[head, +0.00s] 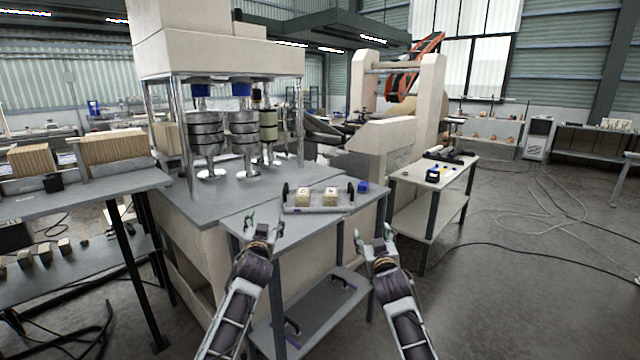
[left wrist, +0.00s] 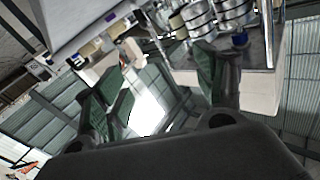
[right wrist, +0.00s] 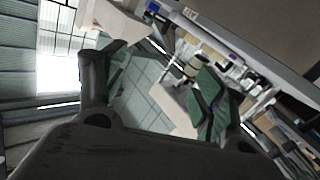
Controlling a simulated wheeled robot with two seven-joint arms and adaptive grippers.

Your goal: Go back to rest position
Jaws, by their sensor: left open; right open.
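My left gripper (head: 264,229) is open and empty in the head view, in front of the grey table's near edge and left of the tray. Its two green-padded fingers stand apart in the left wrist view (left wrist: 160,95). My right gripper (head: 375,241) is open and empty in the head view, just past the table's right front side. Its spread fingers also show in the right wrist view (right wrist: 155,90). Both grippers are apart from every object.
A grey tray (head: 318,209) with two small tan blocks (head: 330,196) sits on the table (head: 260,222), with a blue item (head: 363,187) beside it. A lower shelf (head: 310,318) is below. A side cart (head: 425,172) stands right. Cables (head: 560,245) lie on the open floor at right.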

